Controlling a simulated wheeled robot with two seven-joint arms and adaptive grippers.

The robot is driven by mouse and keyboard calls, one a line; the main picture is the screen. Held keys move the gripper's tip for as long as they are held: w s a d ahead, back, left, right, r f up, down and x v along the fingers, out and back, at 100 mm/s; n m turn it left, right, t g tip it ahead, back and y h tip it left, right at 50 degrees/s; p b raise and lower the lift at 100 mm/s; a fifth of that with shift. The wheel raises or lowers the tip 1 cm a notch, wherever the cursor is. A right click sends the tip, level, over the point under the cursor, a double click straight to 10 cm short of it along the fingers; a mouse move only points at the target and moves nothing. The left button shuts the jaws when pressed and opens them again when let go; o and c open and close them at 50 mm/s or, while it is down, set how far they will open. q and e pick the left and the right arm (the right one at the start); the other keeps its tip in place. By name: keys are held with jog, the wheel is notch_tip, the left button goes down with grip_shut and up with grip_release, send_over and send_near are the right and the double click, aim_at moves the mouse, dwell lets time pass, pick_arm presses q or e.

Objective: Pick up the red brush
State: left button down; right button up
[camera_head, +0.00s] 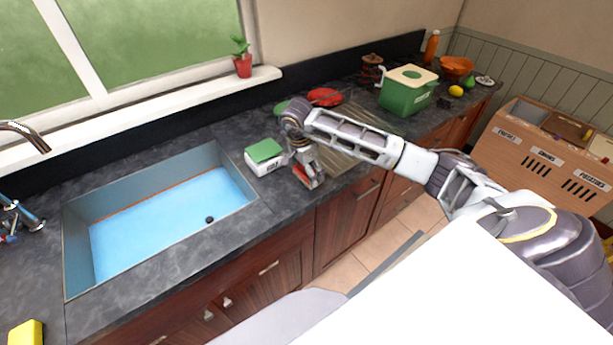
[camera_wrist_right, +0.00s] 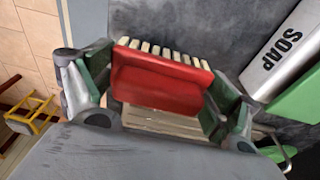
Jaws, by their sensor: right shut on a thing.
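The red brush (camera_wrist_right: 160,85) with pale bristles sits between the two fingers of my right gripper (camera_wrist_right: 155,102) in the right wrist view. The fingers close on it from both ends. In the head view, the right gripper (camera_head: 305,165) points down at the counter beside the sink, and a small part of the red brush (camera_head: 312,181) shows below it. I cannot tell whether the brush still touches the counter. My left gripper is not in view.
A white soap box with a green top (camera_head: 263,154) stands close left of the gripper. The sink (camera_head: 160,205) holds blue water. A ribbed board (camera_head: 338,155), a red object (camera_head: 324,97) and a green bin (camera_head: 406,95) are farther right. A yellow sponge (camera_head: 26,332) lies front left.

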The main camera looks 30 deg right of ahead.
jog(key=shift+r+b, duration=0.6)
jog(key=shift+r, duration=3.1)
jog(key=o, duration=0.4)
jog(key=c, duration=0.3)
jog(key=shift+r, duration=0.15)
